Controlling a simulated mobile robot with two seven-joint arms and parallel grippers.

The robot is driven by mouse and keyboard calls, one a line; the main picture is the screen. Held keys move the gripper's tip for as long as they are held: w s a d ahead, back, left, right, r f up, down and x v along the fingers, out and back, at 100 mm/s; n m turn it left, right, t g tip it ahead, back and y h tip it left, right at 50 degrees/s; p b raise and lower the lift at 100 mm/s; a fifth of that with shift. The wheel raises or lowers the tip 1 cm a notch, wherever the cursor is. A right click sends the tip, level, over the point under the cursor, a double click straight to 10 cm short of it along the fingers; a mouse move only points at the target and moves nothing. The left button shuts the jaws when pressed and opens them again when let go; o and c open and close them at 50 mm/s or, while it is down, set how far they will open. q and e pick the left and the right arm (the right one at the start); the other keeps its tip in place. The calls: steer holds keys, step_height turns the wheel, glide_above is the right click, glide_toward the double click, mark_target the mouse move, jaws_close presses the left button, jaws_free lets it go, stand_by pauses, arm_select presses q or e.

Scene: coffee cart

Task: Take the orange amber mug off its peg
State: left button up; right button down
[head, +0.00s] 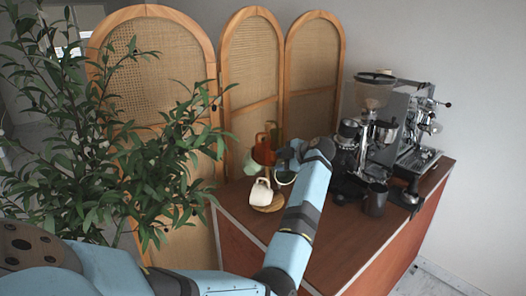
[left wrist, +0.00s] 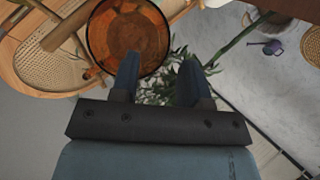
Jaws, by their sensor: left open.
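The orange amber mug (head: 263,149) hangs high on a wooden mug stand (head: 268,207) at the cart's far left. In the left wrist view the see-through amber mug (left wrist: 126,32) is large at the top, its round end facing the camera. My left gripper (head: 287,155) is just right of the mug in the head view. In the left wrist view its fingers (left wrist: 158,65) are apart. The left finger overlaps the mug's lower right edge; I cannot tell if they touch. The space between the fingers looks empty. The peg inside the handle is hidden. My right gripper is not in view.
A white mug (head: 260,192), a pale green mug (head: 250,166) and a greyish mug (head: 285,176) hang close by. A leafy plant (head: 150,170) and a cane screen (head: 255,85) stand near. A grinder (head: 372,125), espresso machine (head: 418,140) and dark cup (head: 376,200) stand right.

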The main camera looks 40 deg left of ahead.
mark_target(271, 164)
arm_select(q)
steer(key=x, duration=0.2)
steer(key=p+x, duration=0.1)
steer(key=x, duration=0.2)
steer(key=shift+s, duration=0.25)
steer(key=shift+d, duration=0.15)
jaws_close()
steer(key=shift+r, duration=0.1)
